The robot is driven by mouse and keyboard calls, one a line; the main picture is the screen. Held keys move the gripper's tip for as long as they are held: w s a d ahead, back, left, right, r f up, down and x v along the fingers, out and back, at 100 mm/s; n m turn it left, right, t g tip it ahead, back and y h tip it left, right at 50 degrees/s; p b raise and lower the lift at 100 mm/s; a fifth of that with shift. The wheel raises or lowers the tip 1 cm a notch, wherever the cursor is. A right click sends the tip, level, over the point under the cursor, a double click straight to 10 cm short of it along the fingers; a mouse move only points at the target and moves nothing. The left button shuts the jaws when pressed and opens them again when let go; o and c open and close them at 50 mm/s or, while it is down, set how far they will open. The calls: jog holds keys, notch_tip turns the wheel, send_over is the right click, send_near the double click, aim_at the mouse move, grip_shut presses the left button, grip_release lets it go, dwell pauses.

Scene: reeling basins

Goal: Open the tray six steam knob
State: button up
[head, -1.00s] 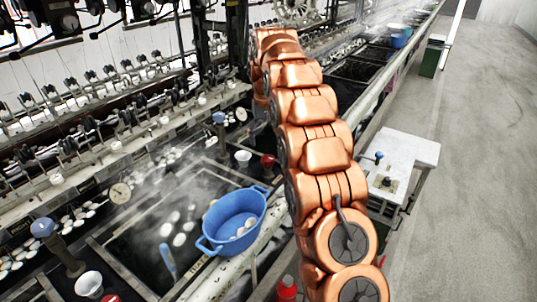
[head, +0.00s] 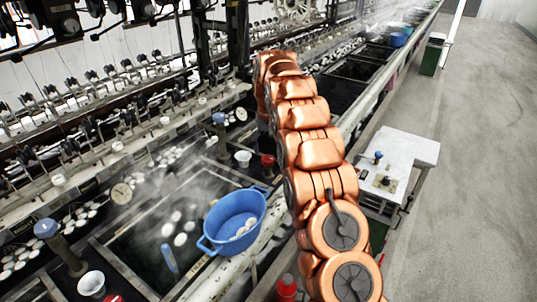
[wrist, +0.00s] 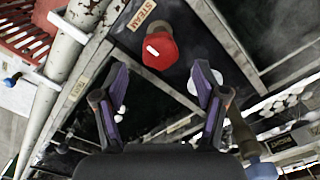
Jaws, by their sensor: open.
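A red knob (wrist: 160,50) shows at the top middle of the wrist view, beside a label reading STEAM (wrist: 142,14). My gripper (wrist: 160,82) is open, with its two purple-padded fingers apart and nothing between them. The knob appears just beyond the fingertips, roughly centred between them, and I see no contact. In the head view my arm hides the gripper. I cannot tell which tray number the knob in the wrist view belongs to.
A white pipe (wrist: 68,45) runs along the left of the wrist view. A blue-topped post (wrist: 260,168) stands at lower right. In the head view, a blue basin (head: 235,220) sits on the tray edge and a white side table (head: 398,160) stands right of my arm.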

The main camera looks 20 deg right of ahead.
aim_at(268, 158)
jog(key=shift+f+p, duration=0.4)
jog(key=shift+f, duration=1.55)
jog(key=c, duration=1.1)
